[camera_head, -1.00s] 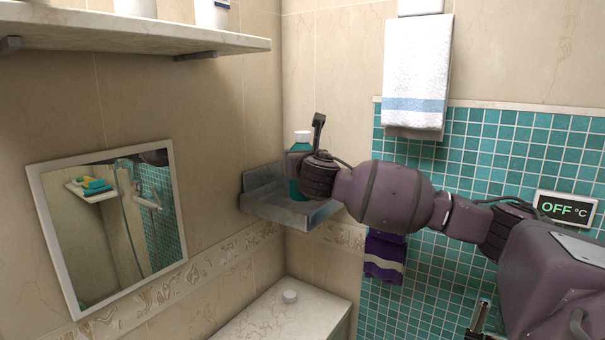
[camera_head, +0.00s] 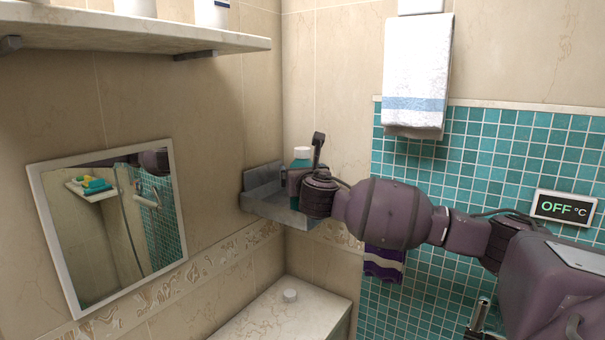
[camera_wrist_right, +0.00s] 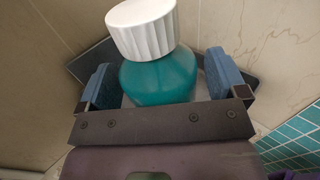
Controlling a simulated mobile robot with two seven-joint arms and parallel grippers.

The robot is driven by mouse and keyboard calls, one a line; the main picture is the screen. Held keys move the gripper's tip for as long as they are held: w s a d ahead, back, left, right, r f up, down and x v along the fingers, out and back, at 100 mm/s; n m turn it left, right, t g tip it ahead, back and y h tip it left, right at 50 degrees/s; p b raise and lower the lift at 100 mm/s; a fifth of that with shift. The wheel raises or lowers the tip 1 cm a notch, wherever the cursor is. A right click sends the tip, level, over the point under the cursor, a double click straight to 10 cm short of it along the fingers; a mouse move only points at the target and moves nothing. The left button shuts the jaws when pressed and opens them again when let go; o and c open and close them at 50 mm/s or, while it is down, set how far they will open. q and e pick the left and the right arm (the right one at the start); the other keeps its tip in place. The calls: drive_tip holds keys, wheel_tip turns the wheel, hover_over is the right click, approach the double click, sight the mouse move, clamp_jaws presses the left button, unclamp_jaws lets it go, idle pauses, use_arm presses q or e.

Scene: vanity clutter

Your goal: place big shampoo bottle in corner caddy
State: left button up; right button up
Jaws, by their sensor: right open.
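The big shampoo bottle, teal with a white cap, shows by its cap (camera_head: 302,154) and a little of its upper body in the head view. It stands in the grey metal corner caddy (camera_head: 262,178). My right gripper (camera_head: 296,185) is at the caddy and hides much of the bottle. In the right wrist view the bottle (camera_wrist_right: 157,82) is between the two blue fingers of the open gripper (camera_wrist_right: 160,80), with a small gap on each side. The bottle's base is hidden, so its contact with the caddy floor cannot be seen. My left gripper is not in view.
A wall shelf (camera_head: 120,33) with containers is at the upper left. A mirror (camera_head: 110,225) hangs below it. A white towel (camera_head: 417,75) and a purple towel (camera_head: 384,264) hang to the right.

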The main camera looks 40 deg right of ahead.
drive_tip(key=shift+r, duration=0.1)
drive_tip(key=b+v, duration=0.2)
drive_tip(key=v, duration=1)
drive_tip(key=s+a+f+m+g+y, duration=0.1)
drive_tip(key=a+f+m+y, duration=0.2)
drive_tip(key=f, duration=0.7)
drive_tip(key=s+a+f+m+g+y, duration=0.15)
drive_tip(key=f+m, duration=0.25)
drive_tip(key=f, duration=0.5)
drive_tip(key=s+a+f+m+g+y, duration=0.1)
drive_tip(key=s+a+f+m+y, duration=0.2)
drive_tip(key=f, duration=0.7)
drive_tip(key=s+a+f+m, duration=0.2)
drive_tip(key=s+f+m, duration=0.7)
drive_tip(key=f+m, duration=0.1)
drive_tip(key=s+a+f+m+g, duration=0.1)
drive_tip(key=s+a+f+m, duration=0.2)
drive_tip(key=s+f+m, duration=0.6)
drive_tip(key=shift+s+f+m, duration=0.35)
drive_tip(key=shift+f+m, duration=0.05)
drive_tip(key=shift+m, duration=0.2)
